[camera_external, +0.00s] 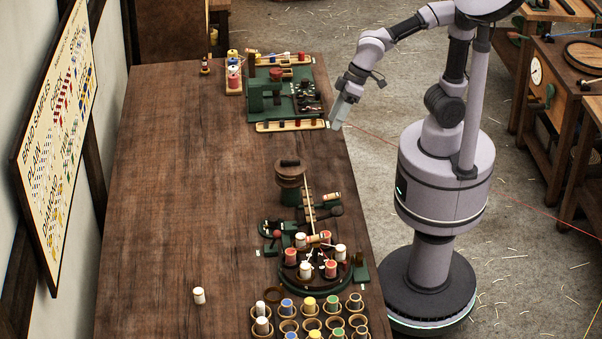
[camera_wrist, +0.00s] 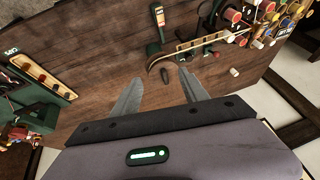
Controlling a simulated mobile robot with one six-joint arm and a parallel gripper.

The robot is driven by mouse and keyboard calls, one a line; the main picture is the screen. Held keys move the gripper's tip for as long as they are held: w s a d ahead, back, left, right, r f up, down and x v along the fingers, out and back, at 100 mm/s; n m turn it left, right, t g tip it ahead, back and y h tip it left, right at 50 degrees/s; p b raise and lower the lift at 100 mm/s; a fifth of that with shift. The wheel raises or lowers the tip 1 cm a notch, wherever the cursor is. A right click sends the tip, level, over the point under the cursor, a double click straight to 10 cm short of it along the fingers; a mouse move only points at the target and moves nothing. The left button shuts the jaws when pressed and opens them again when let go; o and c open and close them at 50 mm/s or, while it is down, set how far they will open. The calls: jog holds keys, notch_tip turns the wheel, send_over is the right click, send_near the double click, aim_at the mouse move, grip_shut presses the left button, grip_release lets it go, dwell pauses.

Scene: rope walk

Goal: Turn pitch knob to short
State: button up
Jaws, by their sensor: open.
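The rope machine has a round green base (camera_external: 316,283) carrying red and white bobbins, near the table's right edge in the external view. A small green panel (camera_external: 283,227) and a red ball knob (camera_external: 277,234) sit at its left. I cannot tell which part is the pitch knob or read any short mark. My gripper (camera_external: 336,126) is open and empty, raised by the table's right edge, well behind the rope machine in the external view. In the wrist view its two fingers (camera_wrist: 160,92) are spread, with bare wood between them; the bobbins (camera_wrist: 262,15) are at upper right.
A brown drum (camera_external: 290,173) with a dark handle stands behind the rope machine. A second green machine (camera_external: 284,95) with trays is at the back. Several cups (camera_external: 310,324) with bobbins stand at the front.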

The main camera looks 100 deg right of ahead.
jog(key=w+a+n+p, duration=0.2)
jog(key=w+a, duration=0.3)
jog(key=w, duration=0.2)
jog(key=n+p, duration=0.1)
jog(key=n, duration=0.2)
send_near(274, 217)
jog(key=shift+g, duration=0.4)
jog(key=b+x, duration=0.2)
jog(key=x, duration=0.1)
jog(key=b+x, duration=0.3)
jog(key=x, duration=0.2)
jog(key=shift+w+f+b, duration=0.15)
jog(key=shift+w+b, duration=0.25)
jog(key=shift+w, duration=0.15)
grip_shut()
